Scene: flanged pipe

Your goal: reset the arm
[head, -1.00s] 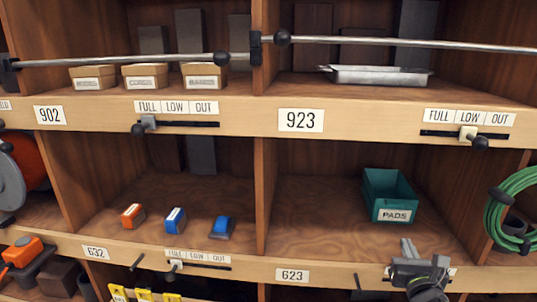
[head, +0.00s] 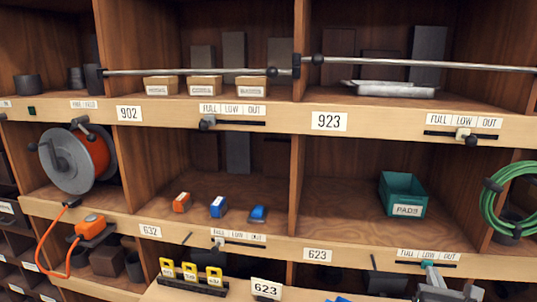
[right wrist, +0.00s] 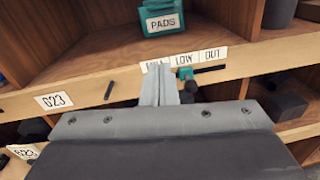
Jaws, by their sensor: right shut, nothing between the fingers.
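My right gripper (head: 432,278) is low at the right in the head view, in front of the shelf edge below bay 623. In the right wrist view its fingers (right wrist: 160,85) are together with nothing between them, in front of the FULL/LOW/OUT label strip (right wrist: 185,58). The green PADS bin (head: 403,195) stands inside bay 623, above and beyond the gripper, and also shows in the right wrist view (right wrist: 168,18). My left gripper is not in view.
Bay 632 holds an orange block (head: 181,202) and two blue ones. Metal rods (head: 430,64) cross the upper bays. A cable reel (head: 75,160) is at left, a green hose coil (head: 510,200) at right. Sliders (head: 462,134) stick out from the shelf edges.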

